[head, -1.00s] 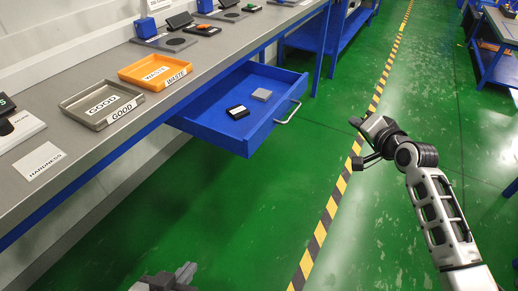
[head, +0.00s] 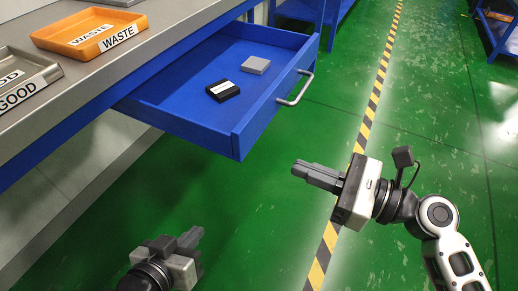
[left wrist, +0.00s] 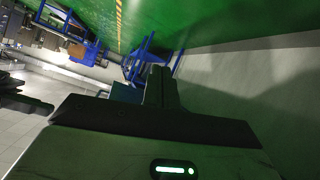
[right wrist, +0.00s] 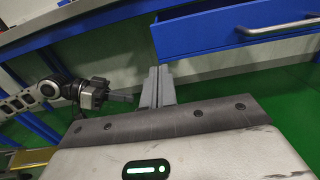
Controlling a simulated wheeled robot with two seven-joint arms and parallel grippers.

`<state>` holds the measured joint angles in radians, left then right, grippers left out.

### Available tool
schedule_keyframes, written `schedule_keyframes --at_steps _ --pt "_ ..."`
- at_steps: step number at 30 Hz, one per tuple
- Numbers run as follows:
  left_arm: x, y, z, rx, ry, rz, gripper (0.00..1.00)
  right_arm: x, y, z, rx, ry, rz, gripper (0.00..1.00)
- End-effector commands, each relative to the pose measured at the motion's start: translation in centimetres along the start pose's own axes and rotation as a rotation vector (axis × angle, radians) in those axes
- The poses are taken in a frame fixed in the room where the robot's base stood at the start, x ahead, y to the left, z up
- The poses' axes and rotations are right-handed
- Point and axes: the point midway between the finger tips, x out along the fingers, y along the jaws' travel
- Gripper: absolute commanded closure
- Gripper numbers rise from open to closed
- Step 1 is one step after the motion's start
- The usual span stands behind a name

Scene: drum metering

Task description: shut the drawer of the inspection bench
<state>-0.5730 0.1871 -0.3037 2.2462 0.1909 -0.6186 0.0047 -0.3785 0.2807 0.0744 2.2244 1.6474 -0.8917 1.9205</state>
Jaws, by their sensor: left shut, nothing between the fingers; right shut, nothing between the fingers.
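The blue drawer (head: 212,128) of the inspection bench (head: 130,62) stands open in the head view, pulled out over the green floor. Its silver bar handle (head: 297,88) is on its front panel. A black box (head: 222,91) with a white label and a grey block (head: 256,65) lie inside. My right gripper (head: 296,169) is shut and empty, below and in front of the drawer, apart from it. In the right wrist view, the drawer front (right wrist: 225,32) and handle (right wrist: 285,27) show above and right of the fingers. My left gripper (head: 198,237) is shut and empty, low in front of the bench.
An orange WASTE tray (head: 90,32) and a grey GOOD tray (head: 22,82) sit on the bench top. Green floor with a yellow-black stripe (head: 372,103) is open in front of the drawer. Another blue bench (head: 300,10) stands beyond.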

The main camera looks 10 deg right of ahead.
Motion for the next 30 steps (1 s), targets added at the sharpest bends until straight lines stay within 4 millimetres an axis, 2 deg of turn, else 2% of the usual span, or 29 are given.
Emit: schedule_keyframes --at_steps 1,6,12,18,30 --pt "0.0 0.0 0.0 0.001 0.003 0.001 1.00 1.3 0.0 0.1 -0.002 -0.006 0.001 1.00" --pt "0.0 0.1 -0.1 0.002 0.012 0.003 1.00 4.9 -0.1 0.1 -0.002 -0.005 -0.001 1.00" --pt "0.0 0.1 -0.2 0.003 0.028 0.007 1.00 7.9 -0.1 -0.1 -0.001 -0.002 -0.002 1.00" --pt "0.0 0.2 -0.3 0.004 0.037 0.008 1.00 9.1 -0.1 -0.1 -0.001 0.001 -0.002 1.00" --pt "-0.1 0.3 -0.7 0.005 0.045 0.010 1.00 9.2 -0.1 -0.1 -0.001 0.002 -0.003 1.00"
